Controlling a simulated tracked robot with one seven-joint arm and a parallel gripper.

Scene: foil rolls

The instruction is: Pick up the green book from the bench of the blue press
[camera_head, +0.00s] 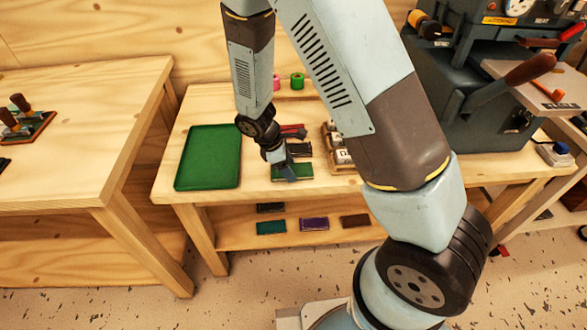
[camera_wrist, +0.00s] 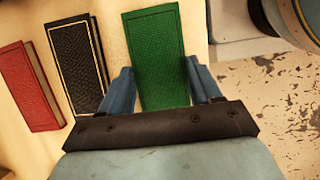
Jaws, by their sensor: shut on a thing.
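The green book (camera_head: 302,171) lies near the front edge of the wooden bench (camera_head: 390,186), beside the blue-grey press (camera_head: 450,100). The book's near end is hidden by the gripper's palm. I cannot see clear space beneath the book.
A black book (camera_wrist: 76,62) and a red book (camera_wrist: 29,88) lie beside the green one. A green tray (camera_head: 208,158) is left on the bench. A wooden box (camera_head: 327,137) stands behind to the right. Several books, including a purple one (camera_head: 314,224), lie on the lower shelf.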

